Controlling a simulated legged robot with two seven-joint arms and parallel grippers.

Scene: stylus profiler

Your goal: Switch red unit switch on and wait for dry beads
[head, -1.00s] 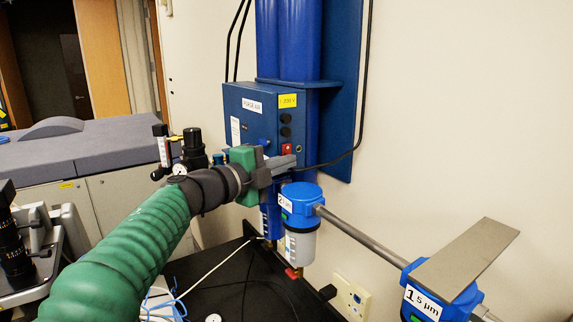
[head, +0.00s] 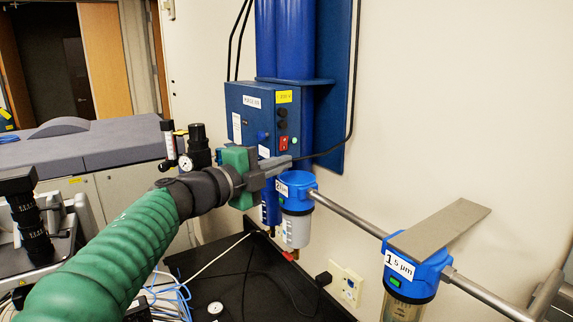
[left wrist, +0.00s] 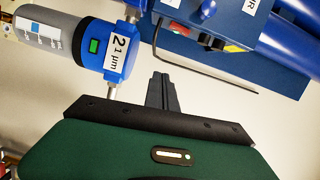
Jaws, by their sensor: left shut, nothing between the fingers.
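The blue purge air unit (head: 246,104) hangs on the wall with a small red switch (head: 284,143) low on its front. A small round spot beside the switch looks green. The switch shows as a red patch (left wrist: 174,28) at the top of the left wrist view; its exact position is too small to tell. My left gripper (head: 284,163) is shut and empty, its fingertips just below the switch in the picture and apparently not touching it. In the left wrist view the closed fingers (left wrist: 164,85) stand against bare wall. My right gripper is not in view. No beads are recognisable.
Below the unit hangs a blue-topped filter (head: 296,188), close to my fingers. A pipe (head: 345,216) runs right to another filter (head: 398,265) with a flat grey plate (head: 440,228) above it. A black table (head: 240,285) with cables lies below.

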